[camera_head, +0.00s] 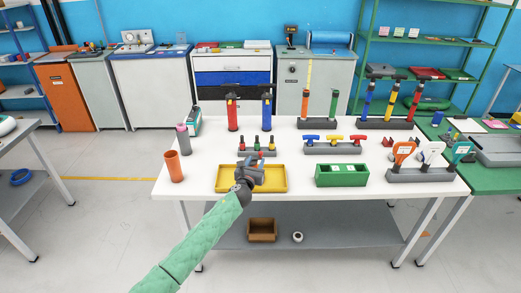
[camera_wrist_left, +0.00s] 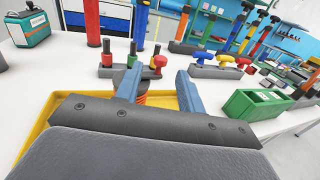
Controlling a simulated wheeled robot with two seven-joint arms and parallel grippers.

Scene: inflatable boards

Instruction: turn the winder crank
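I cannot make out a winder crank for certain in either view. My left gripper (camera_head: 251,170) is above the yellow tray (camera_head: 223,188) on the white table. In the left wrist view its two blue fingers (camera_wrist_left: 158,78) are apart, so it is open. Beyond the fingers stands a grey rack (camera_wrist_left: 112,72) with green and red knobbed pegs. A small orange ribbed part (camera_wrist_left: 142,98) shows low between the fingers, mostly hidden. A blue roll (camera_head: 331,38) lies on a back cabinet; no crank can be told on it. My right gripper is not in view.
Red (camera_head: 232,112) and blue (camera_head: 267,110) pump-like tubes stand behind the rack. A green box (camera_head: 342,175) is right of the tray. An orange cup (camera_head: 174,166) stands at the left. Racks of handles fill the table's right side. Some table shows bare between the cup and tray.

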